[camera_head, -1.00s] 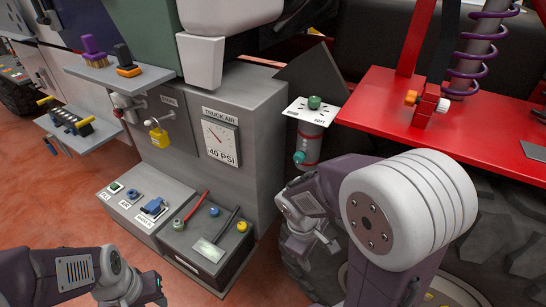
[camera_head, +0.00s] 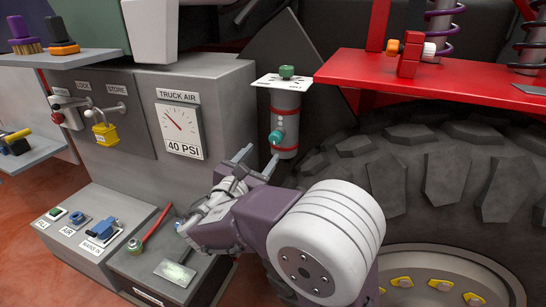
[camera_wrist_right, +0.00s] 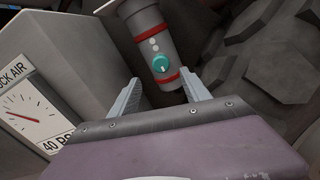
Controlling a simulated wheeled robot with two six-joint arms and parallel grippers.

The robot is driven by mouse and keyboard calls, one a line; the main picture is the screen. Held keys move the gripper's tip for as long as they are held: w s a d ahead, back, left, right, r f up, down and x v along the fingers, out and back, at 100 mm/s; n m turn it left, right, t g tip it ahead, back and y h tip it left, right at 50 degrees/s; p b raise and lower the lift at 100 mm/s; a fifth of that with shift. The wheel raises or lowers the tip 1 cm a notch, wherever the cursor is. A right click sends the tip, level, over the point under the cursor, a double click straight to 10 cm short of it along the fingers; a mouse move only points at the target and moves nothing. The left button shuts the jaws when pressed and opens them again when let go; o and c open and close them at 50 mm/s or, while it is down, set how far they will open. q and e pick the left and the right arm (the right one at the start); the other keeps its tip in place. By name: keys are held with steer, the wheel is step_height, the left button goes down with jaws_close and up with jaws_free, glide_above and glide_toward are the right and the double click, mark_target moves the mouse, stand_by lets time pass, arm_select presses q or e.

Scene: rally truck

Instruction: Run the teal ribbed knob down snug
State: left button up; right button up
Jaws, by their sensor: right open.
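The teal ribbed knob (camera_head: 276,137) sticks out from the side of an upright grey cylinder (camera_head: 286,105) with red bands. It also shows in the right wrist view (camera_wrist_right: 161,64), with pale dots above it. My right gripper (camera_head: 257,161) is open and empty, below and slightly left of the knob in the head view. In the wrist view its two fingers (camera_wrist_right: 160,80) point toward the knob, which appears between and just beyond the tips. The fingers look apart from the knob. My left gripper is not in view.
A green knob (camera_head: 287,71) sits on a white plate above the cylinder. The grey cabinet with the air gauge (camera_head: 180,129) stands left. A red shelf (camera_head: 440,83) and a large tyre (camera_head: 440,165) are at right.

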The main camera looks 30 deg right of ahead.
mark_target(274, 141)
steer(key=x, duration=0.9)
steer(key=shift+d+r, duration=0.1)
steer(key=shift+d, duration=0.1)
jaws_close()
steer(key=shift+m+b, duration=0.3)
steer(key=m+b, duration=0.4)
steer(key=b, duration=0.2)
steer(key=m+b, duration=0.5)
steer(key=b, duration=0.1)
steer(key=f+m+b, duration=0.1)
steer(key=m+b, duration=0.3)
steer(key=b, duration=0.2)
steer(key=shift+m, duration=0.3)
steer(key=shift+r+m+b, duration=0.2)
steer(key=shift+m+b, duration=1.65)
steer(key=shift+m, duration=0.25)
